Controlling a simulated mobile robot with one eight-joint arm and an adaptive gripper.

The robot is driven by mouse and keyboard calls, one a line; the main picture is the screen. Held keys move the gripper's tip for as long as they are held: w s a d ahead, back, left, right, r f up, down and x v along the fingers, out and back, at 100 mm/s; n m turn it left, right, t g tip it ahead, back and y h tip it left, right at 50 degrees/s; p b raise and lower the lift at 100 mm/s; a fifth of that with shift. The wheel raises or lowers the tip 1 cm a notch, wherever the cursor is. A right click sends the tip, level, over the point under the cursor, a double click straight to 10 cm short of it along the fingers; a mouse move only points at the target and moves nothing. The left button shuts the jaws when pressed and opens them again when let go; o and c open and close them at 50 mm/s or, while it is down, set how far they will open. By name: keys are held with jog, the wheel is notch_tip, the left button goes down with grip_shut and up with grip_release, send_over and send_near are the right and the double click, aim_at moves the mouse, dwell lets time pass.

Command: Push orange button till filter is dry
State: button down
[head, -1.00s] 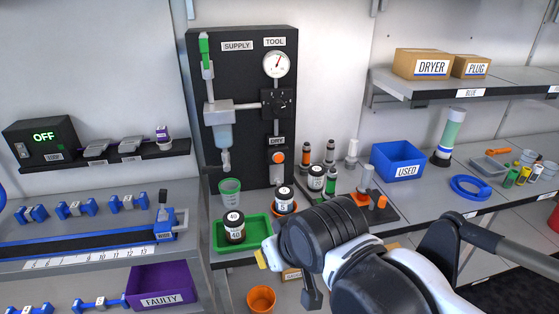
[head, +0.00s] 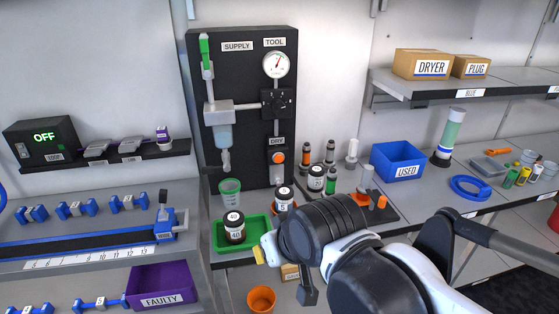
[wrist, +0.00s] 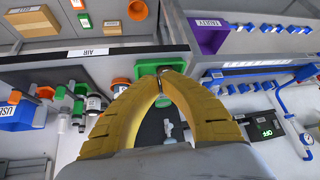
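The filter (head: 223,135), a translucent bluish bowl under a grey block, hangs on the panel's left side. I cannot tell whether it is wet inside. My gripper (head: 262,256) is in front of the panel, below and apart from the button, near the green tray's front edge. In the wrist view its yellow fingers (wrist: 162,73) come together at the tips, with nothing seen held. The button cannot be made out in the wrist view.
Several bottles stand to the button's right. A blue USED bin (head: 398,163) is further right. The space straight before the button is open above the jars.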

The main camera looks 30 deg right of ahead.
aim_at(279, 159)
jog(key=w+d+m+y, duration=0.1)
jog(key=w+m+y, duration=0.1)
jog(key=w+m, duration=0.5)
jog(key=w+d+f+m+t, duration=0.2)
jog(key=w+d+m+t, duration=0.1)
jog(key=w+d+m, duration=0.2)
jog(key=w+d+f+m+t+y, duration=0.1)
jog(key=w+d+m, duration=0.4)
jog(key=w+d, duration=0.5)
jog(key=shift+f+t+p, duration=0.35)
jog(key=shift+f+t, duration=0.35)
jog(key=shift+t, duration=0.4)
jog(key=shift+w+d, duration=0.1)
jog(key=shift+d, duration=0.05)
jog(key=w+d, duration=0.2)
jog(key=w, duration=0.6)
jog(key=shift+w+d+p, duration=0.15)
jog(key=shift+p, duration=0.2)
jog(key=shift+w, duration=0.1)
jog(key=shift+w+d, duration=0.15)
jog(key=shift+w, duration=0.15)
